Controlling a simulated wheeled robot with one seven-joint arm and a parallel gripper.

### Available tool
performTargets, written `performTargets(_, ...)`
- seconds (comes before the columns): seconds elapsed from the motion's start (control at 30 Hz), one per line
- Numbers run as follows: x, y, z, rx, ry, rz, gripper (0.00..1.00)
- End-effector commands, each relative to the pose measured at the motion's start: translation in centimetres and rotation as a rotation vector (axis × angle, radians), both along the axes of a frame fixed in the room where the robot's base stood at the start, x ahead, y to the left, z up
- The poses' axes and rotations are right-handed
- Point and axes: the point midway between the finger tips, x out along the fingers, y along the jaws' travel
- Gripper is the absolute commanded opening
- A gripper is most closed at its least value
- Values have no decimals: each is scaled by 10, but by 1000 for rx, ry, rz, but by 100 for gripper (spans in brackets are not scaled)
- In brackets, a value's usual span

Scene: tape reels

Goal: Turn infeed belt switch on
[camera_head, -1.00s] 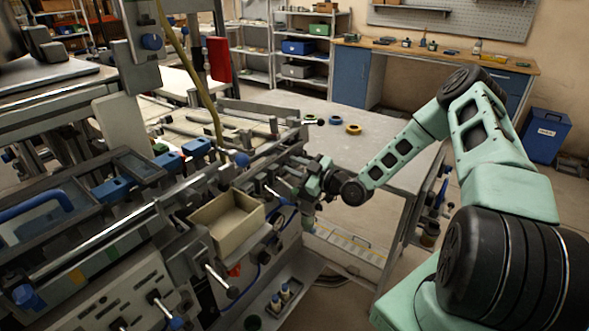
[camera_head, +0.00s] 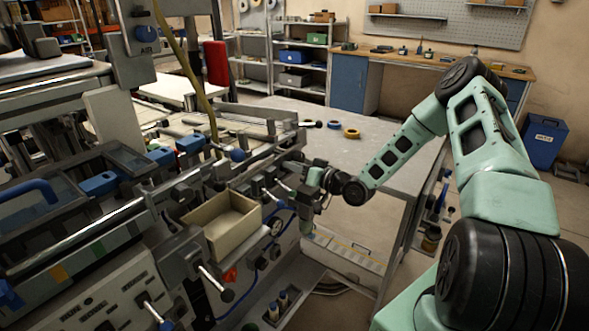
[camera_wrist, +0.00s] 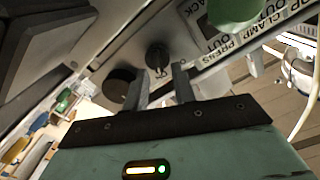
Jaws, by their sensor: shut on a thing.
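In the wrist view, a small black switch knob (camera_wrist: 157,56) with a light pointer mark sits on a pale panel. My gripper (camera_wrist: 161,78) has its two dark fingers on either side of this knob, shut on it. A wider round black knob (camera_wrist: 119,84) is just to the left. No label for the held knob is readable, so I cannot tell from lettering that it is the infeed belt switch. In the head view, my gripper (camera_head: 312,184) is at the right end of the machine; its fingertips and the knob cannot be made out there.
A green round part (camera_wrist: 232,10) and labels with "CLAMP PRESS" (camera_wrist: 232,45) are close by in the wrist view. An open tan box (camera_head: 232,238), a red knob (camera_head: 230,275) and lever handles are on the machine's front. A grey table (camera_head: 385,165) with tape rolls (camera_head: 351,133) stands behind my arm.

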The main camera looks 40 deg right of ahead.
Motion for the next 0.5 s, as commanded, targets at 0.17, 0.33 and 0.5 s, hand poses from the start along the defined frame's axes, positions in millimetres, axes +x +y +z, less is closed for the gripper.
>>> performTargets(0.17,0,-2,-2,91,36,-1,4)
performTargets(0.33,0,-3,-2,147,56,-1,4)
performTargets(0.5,0,-3,-3,174,66,-1,4)
